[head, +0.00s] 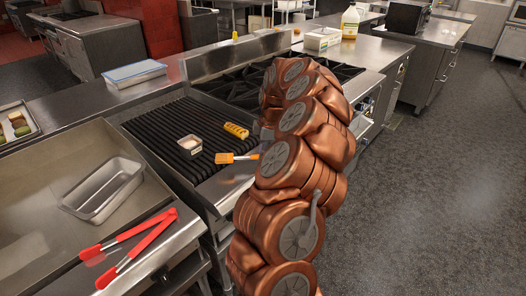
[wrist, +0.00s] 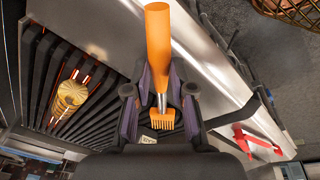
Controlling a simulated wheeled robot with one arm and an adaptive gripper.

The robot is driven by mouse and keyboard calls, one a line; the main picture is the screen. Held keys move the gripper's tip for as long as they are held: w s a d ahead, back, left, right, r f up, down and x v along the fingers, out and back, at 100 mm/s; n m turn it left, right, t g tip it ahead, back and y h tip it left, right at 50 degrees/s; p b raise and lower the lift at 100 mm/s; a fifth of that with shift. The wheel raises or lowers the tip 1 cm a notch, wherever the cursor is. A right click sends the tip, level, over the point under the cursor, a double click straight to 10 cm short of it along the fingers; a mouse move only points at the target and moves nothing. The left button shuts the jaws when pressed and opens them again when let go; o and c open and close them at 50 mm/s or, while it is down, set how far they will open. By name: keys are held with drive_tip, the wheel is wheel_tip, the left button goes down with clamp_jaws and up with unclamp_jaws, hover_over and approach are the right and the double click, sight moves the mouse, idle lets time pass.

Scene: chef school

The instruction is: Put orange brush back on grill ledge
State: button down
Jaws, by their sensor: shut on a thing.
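The orange brush (head: 247,156) shows in the head view over the front edge of the grill (head: 155,127), bristles to the left. In the wrist view the brush handle (wrist: 158,45) points up and its bristles point down. My gripper (wrist: 160,92) is shut on the brush near its metal collar. The steel grill ledge (head: 222,187) runs along the front of the grate; in the wrist view the ledge (wrist: 205,60) lies beyond the brush. I cannot tell whether the brush touches it. In the head view my arm hides the gripper.
A yellow corn-like piece (head: 236,130) and a small white container (head: 190,142) sit on the grate. Red tongs (head: 130,238) and a metal pan (head: 104,190) lie on the left. A burner range (head: 240,85) stands behind. The floor to the right is clear.

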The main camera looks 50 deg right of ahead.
drive_tip(key=shift+f+b, duration=0.3)
drive_tip(key=shift+f, duration=0.15)
drive_tip(key=c, duration=1)
unclamp_jaws()
drive_tip(key=shift+r, duration=0.15)
